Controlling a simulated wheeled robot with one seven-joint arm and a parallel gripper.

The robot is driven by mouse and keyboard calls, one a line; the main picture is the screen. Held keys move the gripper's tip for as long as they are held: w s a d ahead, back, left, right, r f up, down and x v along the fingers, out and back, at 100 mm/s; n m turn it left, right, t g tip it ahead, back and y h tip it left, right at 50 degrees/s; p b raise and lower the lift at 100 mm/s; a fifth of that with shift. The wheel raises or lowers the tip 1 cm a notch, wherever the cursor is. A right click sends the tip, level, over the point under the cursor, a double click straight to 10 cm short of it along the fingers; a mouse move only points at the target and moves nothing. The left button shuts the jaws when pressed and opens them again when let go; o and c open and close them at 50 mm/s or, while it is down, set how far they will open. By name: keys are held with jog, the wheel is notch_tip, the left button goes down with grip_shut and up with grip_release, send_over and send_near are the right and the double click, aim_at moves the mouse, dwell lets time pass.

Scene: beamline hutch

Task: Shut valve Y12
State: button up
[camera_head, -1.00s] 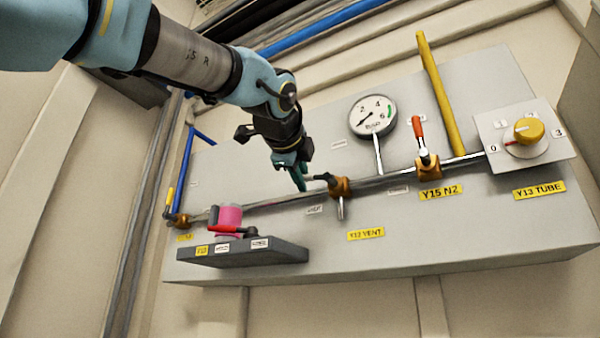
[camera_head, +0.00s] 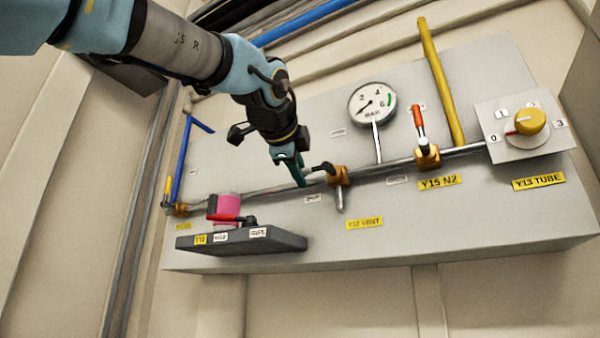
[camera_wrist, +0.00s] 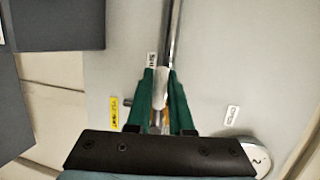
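Valve Y12 (camera_head: 338,178) is a brass body on the pipe, with a black lever pointing left and a grey stem hanging below. Its yellow label (camera_head: 364,223), hard to read but ending in VENT, is beneath it. My gripper (camera_head: 303,183) points down, its green fingers just left of the lever end in the head view. In the wrist view the fingers (camera_wrist: 160,75) stand a little apart, with a pale grey piece between them in the picture and brass behind. I cannot tell whether they touch the lever.
A gauge (camera_head: 372,103), the red-handled Y15 N2 valve (camera_head: 424,150) and the yellow Y13 TUBE knob (camera_head: 529,121) are to the right. A grey shelf (camera_head: 285,240) with a pink cylinder (camera_head: 228,207) juts out at lower left. A yellow pipe (camera_head: 440,80) rises behind.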

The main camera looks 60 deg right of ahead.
jog(key=o, duration=0.4)
jog(key=b+v, duration=0.3)
jog(key=v, duration=0.7)
jog(key=shift+s+a+b, duration=0.1)
jog(key=shift+a+b, duration=0.25)
jog(key=shift+b, duration=0.05)
